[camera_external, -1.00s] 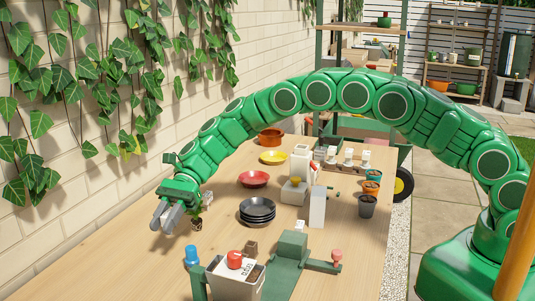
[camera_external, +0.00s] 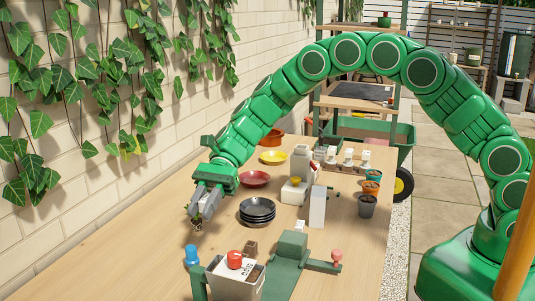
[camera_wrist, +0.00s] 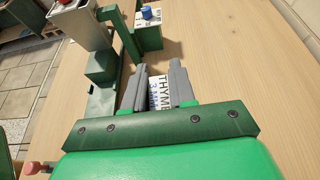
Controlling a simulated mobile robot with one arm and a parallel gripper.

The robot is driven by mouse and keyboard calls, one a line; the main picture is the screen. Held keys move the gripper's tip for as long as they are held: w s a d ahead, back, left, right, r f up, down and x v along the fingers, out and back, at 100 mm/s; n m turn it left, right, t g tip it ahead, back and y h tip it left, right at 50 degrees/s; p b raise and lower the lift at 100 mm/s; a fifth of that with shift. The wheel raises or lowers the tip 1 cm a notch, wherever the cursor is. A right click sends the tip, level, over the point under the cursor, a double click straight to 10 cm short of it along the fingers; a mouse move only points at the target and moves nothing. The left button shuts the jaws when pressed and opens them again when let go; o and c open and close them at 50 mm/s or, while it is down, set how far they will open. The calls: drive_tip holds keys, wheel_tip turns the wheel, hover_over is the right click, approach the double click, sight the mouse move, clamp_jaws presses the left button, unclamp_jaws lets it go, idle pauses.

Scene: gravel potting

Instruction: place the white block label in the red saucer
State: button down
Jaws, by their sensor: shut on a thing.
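The white label (camera_wrist: 160,92), with dark THYME lettering, sits between the two grey fingers of my gripper (camera_wrist: 157,72) in the wrist view. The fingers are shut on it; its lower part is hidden. In the outside view my gripper (camera_external: 203,213) points down at the left of the table, with a small dark brown thing at its fingertips that I cannot make out. The red saucer (camera_external: 254,179) lies on the table to the right of and beyond my gripper, apart from it.
A stack of black saucers (camera_external: 257,211) stands right of my gripper, and a yellow saucer (camera_external: 273,157) lies behind the red one. The left table strip is clear.

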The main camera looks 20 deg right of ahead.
drive_tip(key=shift+d+r, duration=0.1)
drive_tip(key=shift+d, duration=0.1)
drive_tip(key=w+d+m+t+y, duration=0.2)
drive_tip(key=w+d, duration=0.2)
drive_tip(key=w, duration=0.7)
drive_tip(key=m+t+y, duration=0.2)
drive_tip(key=m+t, duration=0.5)
drive_tip(key=t, duration=0.1)
hover_over(250, 182)
wheel_tip(250, 182, down, 3)
drive_tip(key=shift+a+f, duration=0.1)
drive_tip(key=shift+f, duration=4.5)
drive_tip(key=shift+s+f, duration=0.1)
drive_tip(key=shift+f, duration=0.05)
drive_tip(key=c, duration=0.9)
unclamp_jaws()
drive_tip(key=shift+c, duration=0.2)
